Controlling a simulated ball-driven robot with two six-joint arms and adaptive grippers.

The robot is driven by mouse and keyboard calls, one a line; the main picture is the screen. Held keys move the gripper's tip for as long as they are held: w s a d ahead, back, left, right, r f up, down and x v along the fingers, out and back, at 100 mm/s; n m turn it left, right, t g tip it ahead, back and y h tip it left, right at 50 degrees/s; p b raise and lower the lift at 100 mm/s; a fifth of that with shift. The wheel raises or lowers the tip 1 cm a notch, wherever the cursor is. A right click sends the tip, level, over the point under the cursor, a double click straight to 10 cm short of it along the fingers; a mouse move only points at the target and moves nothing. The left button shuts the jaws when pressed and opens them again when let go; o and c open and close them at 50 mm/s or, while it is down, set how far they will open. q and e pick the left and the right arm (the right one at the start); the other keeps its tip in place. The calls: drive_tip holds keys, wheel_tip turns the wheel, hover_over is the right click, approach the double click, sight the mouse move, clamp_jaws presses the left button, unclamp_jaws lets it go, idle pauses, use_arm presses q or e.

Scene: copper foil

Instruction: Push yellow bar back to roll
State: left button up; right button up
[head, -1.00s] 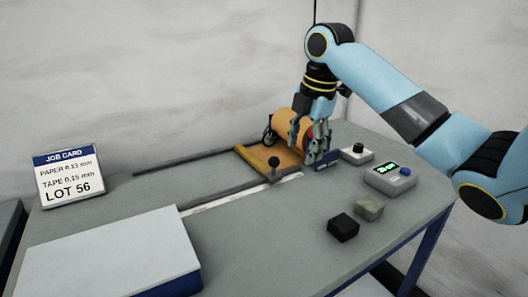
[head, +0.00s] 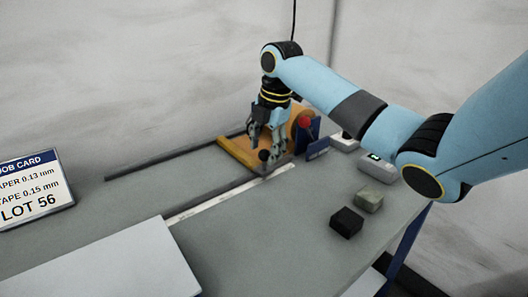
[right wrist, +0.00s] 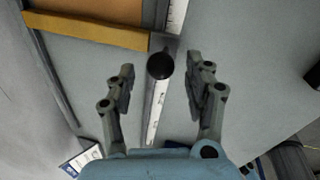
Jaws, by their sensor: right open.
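The yellow bar (head: 238,156) lies across the table in front of the orange-brown roll (head: 297,114). A black ball knob (head: 264,155) stands at its near end, by the rail with the white scale (head: 215,201). My right gripper (head: 267,148) points down at this knob, open, and partly hides the roll and the bar's near end. In the right wrist view the yellow bar (right wrist: 85,30) runs along the top left. The knob (right wrist: 160,65) sits between the two open fingers (right wrist: 160,84), with gaps on both sides. My left gripper is not in view.
A blue bracket (head: 318,148) and a red knob (head: 305,122) are right of the gripper. A black block (head: 346,222) and a grey-green block (head: 369,199) lie nearer. A white board (head: 105,262) and the job card (head: 28,187) are at left. The tabletop left of the bar is clear.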

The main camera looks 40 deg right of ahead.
drive_tip(key=shift+w+f, duration=0.1)
drive_tip(key=shift+f, duration=0.65)
drive_tip(key=c, duration=0.4)
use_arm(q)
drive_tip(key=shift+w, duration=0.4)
use_arm(e)
clamp_jaws()
